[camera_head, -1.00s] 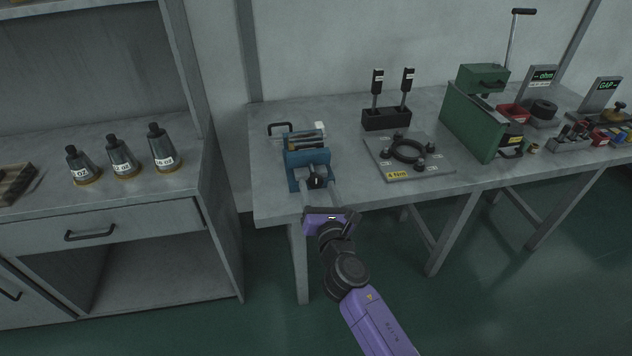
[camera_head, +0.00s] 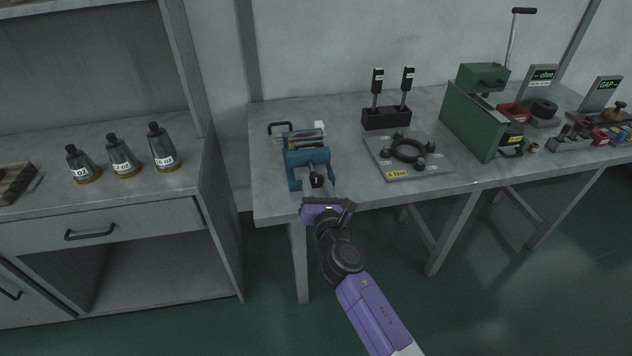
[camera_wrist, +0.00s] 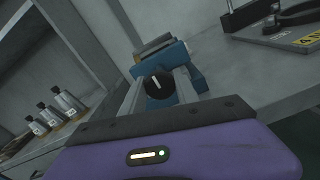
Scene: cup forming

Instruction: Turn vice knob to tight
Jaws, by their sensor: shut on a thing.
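The blue vice (camera_head: 307,163) stands near the table's front left edge. It also shows ahead of my gripper in the wrist view (camera_wrist: 172,53). Its black knob (camera_wrist: 158,86) has a white mark, which looks slightly tilted from upright in the wrist view. The knob also shows in the head view (camera_head: 317,181), facing the front of the table. My gripper (camera_head: 317,185) reaches the knob from the front. Its two pale fingers lie on either side of the knob and are shut on it. The exact finger contact is too small to tell.
A grey plate with a black ring (camera_head: 408,152) lies right of the vice. A black holder with two upright tools (camera_head: 386,119) stands behind it. A green machine (camera_head: 474,120) is further right. Several labelled bottles (camera_head: 121,155) stand on the left bench (camera_head: 100,208).

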